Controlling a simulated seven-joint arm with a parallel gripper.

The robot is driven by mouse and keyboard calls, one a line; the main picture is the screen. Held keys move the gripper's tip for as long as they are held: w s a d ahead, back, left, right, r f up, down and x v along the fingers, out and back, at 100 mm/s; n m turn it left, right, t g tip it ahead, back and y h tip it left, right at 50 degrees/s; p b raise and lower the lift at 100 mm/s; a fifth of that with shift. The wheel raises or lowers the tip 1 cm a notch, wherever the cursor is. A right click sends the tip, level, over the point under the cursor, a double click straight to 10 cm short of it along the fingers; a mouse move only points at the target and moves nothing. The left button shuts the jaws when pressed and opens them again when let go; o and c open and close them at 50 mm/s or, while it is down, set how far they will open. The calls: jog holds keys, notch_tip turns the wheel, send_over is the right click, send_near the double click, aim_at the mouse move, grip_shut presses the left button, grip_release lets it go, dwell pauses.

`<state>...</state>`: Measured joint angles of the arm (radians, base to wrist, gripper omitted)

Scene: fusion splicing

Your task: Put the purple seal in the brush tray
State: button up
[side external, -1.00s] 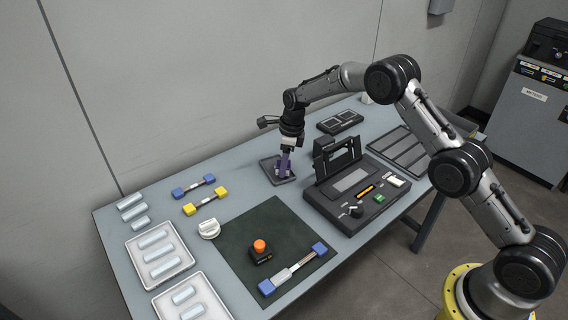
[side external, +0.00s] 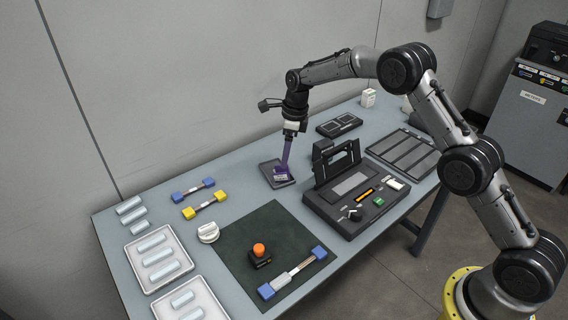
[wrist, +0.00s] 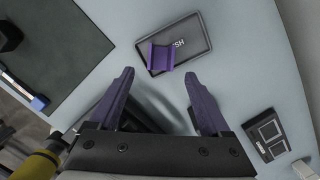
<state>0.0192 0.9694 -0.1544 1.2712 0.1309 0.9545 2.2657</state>
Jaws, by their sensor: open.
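The purple seal (wrist: 160,57) is a short channel-shaped piece. In the wrist view it lies on the dark brush tray (wrist: 192,27), over the tray's left part and lower edge, covering part of the white lettering. The tray also shows in the side view (side external: 267,167), flat on the table near the wall; there I cannot clearly tell the seal from my purple fingers. My gripper (wrist: 160,74) is open and empty, its two purple fingers spread apart above the table beside the tray. In the side view my gripper (side external: 283,168) hangs over the tray.
The black splicer (side external: 352,187) with its raised lid stands right of the tray. A dark mat (side external: 235,240) lies in front, bearing an orange-topped item (side external: 259,250). Blue-ended (side external: 193,190) and yellow-ended (side external: 205,205) pieces lie left. Some table between them is bare.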

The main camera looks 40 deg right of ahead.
jog(key=s+r+n+t, duration=0.1)
jog(key=s+r+n, duration=0.25)
jog(key=r, duration=0.45)
jog(key=s+r+n, duration=0.3)
jog(key=s+r, duration=0.2)
jog(key=r, duration=0.3)
jog(key=s+r+n+t, duration=0.1)
jog(key=s+r+n, duration=0.6)
jog(key=s, duration=0.6)
jog(key=s+d+f+n+t+h, duration=0.1)
jog(key=s+f+n+t, duration=0.1)
jog(key=s+n, duration=1.1)
jog(key=s+f, duration=0.1)
jog(key=s, duration=0.7)
jog(key=shift+s+f, duration=0.15)
jog(key=shift+s, duration=0.25)
